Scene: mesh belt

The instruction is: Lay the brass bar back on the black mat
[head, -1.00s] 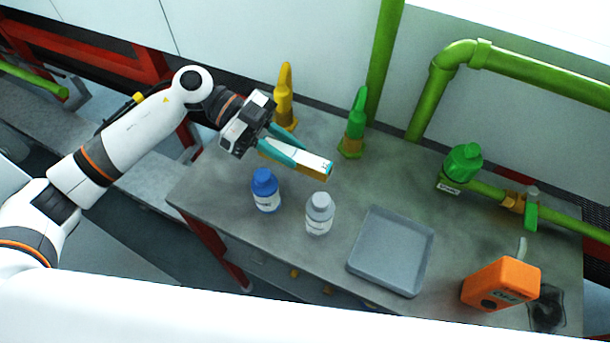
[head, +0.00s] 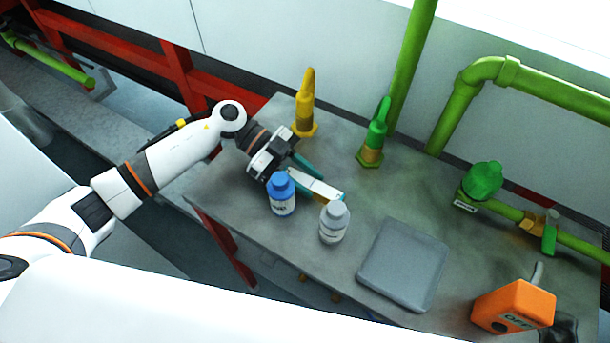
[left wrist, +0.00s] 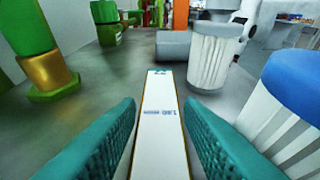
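The brass bar (head: 314,185), with a white label on top and thin brass-coloured edges, is low over the grey table behind the blue-capped and white bottles. I cannot tell whether it touches the surface. My left gripper (head: 312,180) is around it. In the left wrist view the bar (left wrist: 161,120) lies lengthwise between the teal fingers of the gripper (left wrist: 160,125), with a narrow gap on each side, so the fingers look open. I see no black mat under the bar. My right gripper is not in view.
The blue-capped bottle (head: 282,194) and white bottle (head: 334,222) stand close in front of the bar. A grey tray (head: 402,265), an orange box (head: 513,306) and green pipework (head: 483,182) are to the right. Yellow (head: 305,105) and green (head: 375,135) nozzles stand behind.

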